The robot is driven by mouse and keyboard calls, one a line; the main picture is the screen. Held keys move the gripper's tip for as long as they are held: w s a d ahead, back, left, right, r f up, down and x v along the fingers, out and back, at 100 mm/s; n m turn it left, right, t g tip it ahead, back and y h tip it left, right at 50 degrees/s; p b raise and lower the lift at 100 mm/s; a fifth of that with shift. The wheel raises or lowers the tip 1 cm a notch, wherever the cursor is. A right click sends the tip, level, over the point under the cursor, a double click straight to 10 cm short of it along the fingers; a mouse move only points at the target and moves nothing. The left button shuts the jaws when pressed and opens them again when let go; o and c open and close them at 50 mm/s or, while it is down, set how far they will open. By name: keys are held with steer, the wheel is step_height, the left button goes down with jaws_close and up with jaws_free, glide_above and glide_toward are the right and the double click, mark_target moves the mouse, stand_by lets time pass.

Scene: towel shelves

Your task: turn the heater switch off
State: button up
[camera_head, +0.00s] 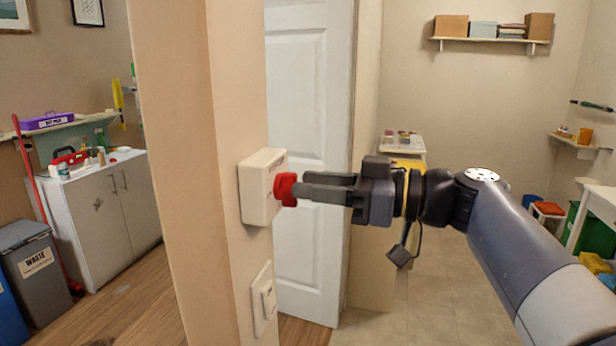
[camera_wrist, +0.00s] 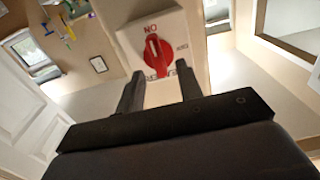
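The heater switch is a cream wall box (camera_head: 256,188) with a red knob (camera_head: 284,189) on its face, fixed to the wall's end. In the wrist view the red knob (camera_wrist: 156,60) has a white mark towards lettering that reads "NO" in this picture, which fits "ON" seen upside down. Smaller lettering beside and below the knob is too small to read. My gripper (camera_head: 298,190) is level with the knob and right up close to it. In the wrist view its two fingers are apart, one on each side of the knob's lower end; I cannot tell if they touch it.
A flat white rocker switch (camera_head: 264,299) sits on the wall below the box. A white panelled door (camera_head: 308,130) stands behind it. A white cabinet (camera_head: 105,215) and a grey waste bin (camera_head: 36,270) are at left. Floor shows free at right behind my arm.

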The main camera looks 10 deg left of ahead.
steer(key=shift+a, duration=0.75)
jaws_close()
